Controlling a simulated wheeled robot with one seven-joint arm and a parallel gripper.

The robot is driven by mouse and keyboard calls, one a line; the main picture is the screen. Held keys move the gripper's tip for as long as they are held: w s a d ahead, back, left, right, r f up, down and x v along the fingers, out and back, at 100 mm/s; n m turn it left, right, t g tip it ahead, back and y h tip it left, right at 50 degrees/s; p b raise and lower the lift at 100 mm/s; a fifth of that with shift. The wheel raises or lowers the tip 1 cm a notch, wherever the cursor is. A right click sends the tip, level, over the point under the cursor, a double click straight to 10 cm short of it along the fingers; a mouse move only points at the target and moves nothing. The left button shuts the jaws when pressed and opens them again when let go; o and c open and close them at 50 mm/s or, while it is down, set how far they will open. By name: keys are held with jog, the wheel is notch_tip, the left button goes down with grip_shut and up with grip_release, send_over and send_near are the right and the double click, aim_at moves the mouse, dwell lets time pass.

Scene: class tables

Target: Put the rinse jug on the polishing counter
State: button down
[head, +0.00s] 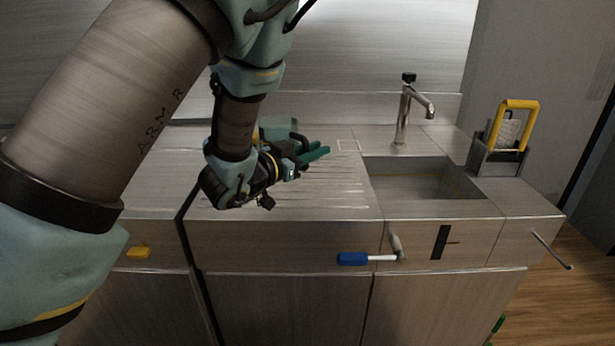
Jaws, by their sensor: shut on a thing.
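My gripper (314,152) is over the ribbed drainboard left of the sink, its dark green fingers pointing right. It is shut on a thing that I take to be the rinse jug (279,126). Only a grey-green part of the jug shows, just behind the wrist; my gripper hides the rest. I cannot tell whether the jug touches the surface. No label or marking shows which surface is the polishing counter; the steel counter (225,207) lies below my gripper.
A sink basin (412,182) with a tall tap (404,112) is on the right. A steel caddy (492,158) with a yellow handle stands at the right end. Bare counter (165,168) lies left of my wrist.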

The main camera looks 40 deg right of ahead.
jog(key=shift+f+p, duration=0.65)
jog(key=shift+f, duration=2.85)
jog(key=c, duration=0.8)
grip_release()
jog(key=shift+f, duration=0.1)
jog(key=shift+s+a+r+b, duration=0.1)
jog(key=shift+s+a+b, duration=0.3)
jog(key=shift+a, duration=1.6)
jog(key=shift+s+a+r+b, duration=0.15)
jog(key=shift+a+b, duration=0.55)
jog(key=shift+a, duration=1.25)
jog(key=shift+s+a+r+b, duration=0.15)
jog(key=shift+a+b, duration=0.4)
jog(key=shift+a, duration=1.45)
